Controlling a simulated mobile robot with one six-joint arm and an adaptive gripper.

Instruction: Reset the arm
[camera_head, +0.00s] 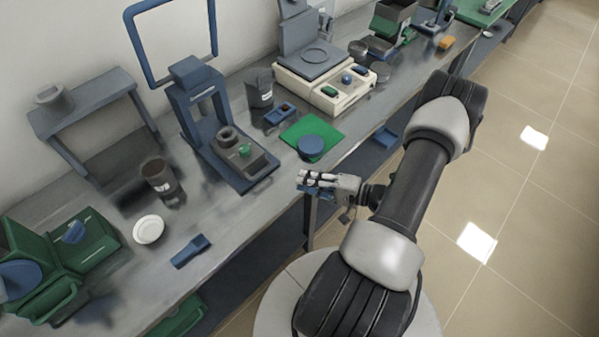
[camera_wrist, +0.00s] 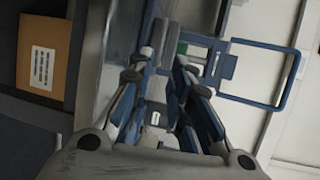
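My arm reaches over the front edge of the bench (camera_head: 215,240) in the head view. My gripper (camera_head: 303,182) hangs close to that edge, near a round blue lid on a green mat. In the wrist view, the two fingers of my gripper (camera_wrist: 168,62) stand apart with a gap between their tips. I see nothing clasped between them. A small white label on a dark surface shows between the fingers, lower down and apart from the tips.
A blue press-like stand (camera_head: 215,125), a dark cup (camera_head: 160,178), a green mat (camera_head: 325,130) and a white scale (camera_head: 335,90) stand on the bench. A green case (camera_head: 85,240) lies at the left. The tiled floor (camera_head: 540,200) at the right is clear.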

